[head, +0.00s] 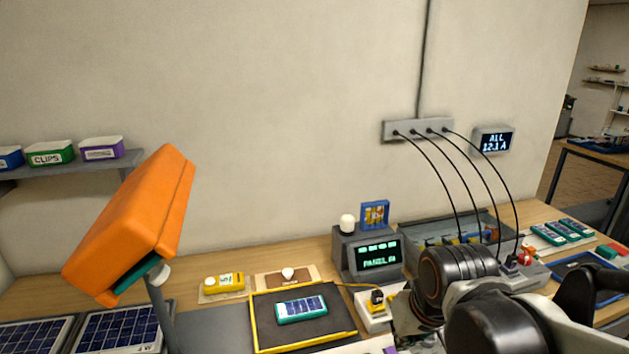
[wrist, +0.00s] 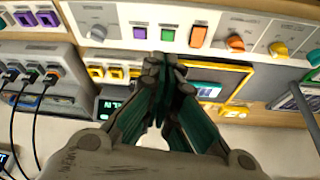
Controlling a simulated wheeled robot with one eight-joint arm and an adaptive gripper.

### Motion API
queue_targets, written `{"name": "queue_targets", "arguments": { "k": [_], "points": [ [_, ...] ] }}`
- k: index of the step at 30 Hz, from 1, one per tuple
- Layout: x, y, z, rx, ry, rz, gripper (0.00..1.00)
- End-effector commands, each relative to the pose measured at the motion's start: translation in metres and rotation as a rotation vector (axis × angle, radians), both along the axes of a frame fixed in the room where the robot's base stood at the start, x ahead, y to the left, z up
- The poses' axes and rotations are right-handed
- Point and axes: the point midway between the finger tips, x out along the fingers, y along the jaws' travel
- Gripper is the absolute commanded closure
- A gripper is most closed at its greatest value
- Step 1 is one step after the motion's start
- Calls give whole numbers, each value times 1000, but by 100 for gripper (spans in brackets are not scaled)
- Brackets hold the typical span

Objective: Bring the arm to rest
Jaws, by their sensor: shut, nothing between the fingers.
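My arm (head: 490,315) reaches in from the lower right of the head view, over the bench. Its dark, rounded joints cover part of the bench there. I cannot make out the fingers in that view. In the wrist view my gripper (wrist: 165,65) is shut, its green-sided fingers meeting at the tips with nothing between them. It hangs in front of a pale panel (wrist: 200,25) with coloured switches and knobs. I cannot tell how far apart the fingers and the panel are.
An orange lamp (head: 135,225) stands tall at the left. A yellow-edged black mat (head: 335,325) bears a teal solar-patterned pack (head: 301,308). A display unit (head: 370,257) stands behind. Black cables run from a wall socket strip (head: 417,130) down beside my arm. Bench space there is crowded.

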Motion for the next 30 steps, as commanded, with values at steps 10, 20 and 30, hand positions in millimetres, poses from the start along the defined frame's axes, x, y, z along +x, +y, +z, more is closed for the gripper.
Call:
{"name": "queue_targets", "arguments": {
  "k": [10,20,30],
  "points": [
    [-49,-31,13,5,-156,-65,100],
    [-66,-41,15,4,-222,-90,100],
    [-66,-41,16,4,-223,-90,100]
  ]
}}
